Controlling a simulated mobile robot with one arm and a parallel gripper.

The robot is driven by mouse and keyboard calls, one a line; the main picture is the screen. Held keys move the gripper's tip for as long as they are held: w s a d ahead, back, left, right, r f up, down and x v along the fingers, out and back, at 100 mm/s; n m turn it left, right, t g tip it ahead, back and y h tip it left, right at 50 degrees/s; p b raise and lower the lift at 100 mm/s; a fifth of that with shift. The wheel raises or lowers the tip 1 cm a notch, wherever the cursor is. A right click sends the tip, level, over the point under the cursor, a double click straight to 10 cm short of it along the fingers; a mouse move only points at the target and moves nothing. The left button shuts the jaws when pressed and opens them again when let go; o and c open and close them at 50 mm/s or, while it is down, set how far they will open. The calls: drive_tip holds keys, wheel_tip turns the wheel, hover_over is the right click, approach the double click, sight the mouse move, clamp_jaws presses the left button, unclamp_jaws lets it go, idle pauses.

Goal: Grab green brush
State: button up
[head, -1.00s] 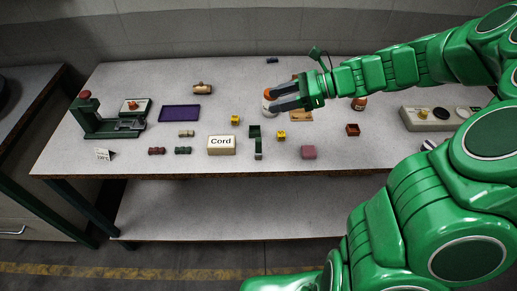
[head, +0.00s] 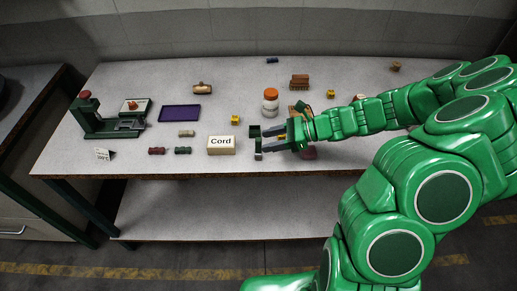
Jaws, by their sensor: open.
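A small dark green piece (head: 258,154), which may be the green brush, stands near the front middle of the table, just right of the box marked Cord. A dark green square block (head: 254,131) sits right behind it. My gripper (head: 267,142) is open, its fingers pointing left, with the tips close to these two green things. I cannot tell whether they touch, and the fingers partly cover this spot. Another dark green ribbed piece (head: 183,150) lies left of the Cord box, away from my gripper.
The Cord box (head: 221,146) is left of my gripper. A white jar with an orange lid (head: 270,101) and a wooden brush-like block (head: 300,81) stand behind. A purple tray (head: 180,113) and a green press (head: 105,124) are left.

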sight(257, 145)
drive_tip(key=shift+s+x, duration=0.15)
drive_tip(key=shift+x, duration=1.05)
drive_tip(key=shift+s+x, duration=0.15)
drive_tip(key=shift+x, duration=1.05)
drive_tip(key=shift+w+a+f, duration=0.1)
drive_tip(key=shift+a+f, duration=0.2)
drive_tip(key=shift+a, duration=0.3)
clamp_jaws()
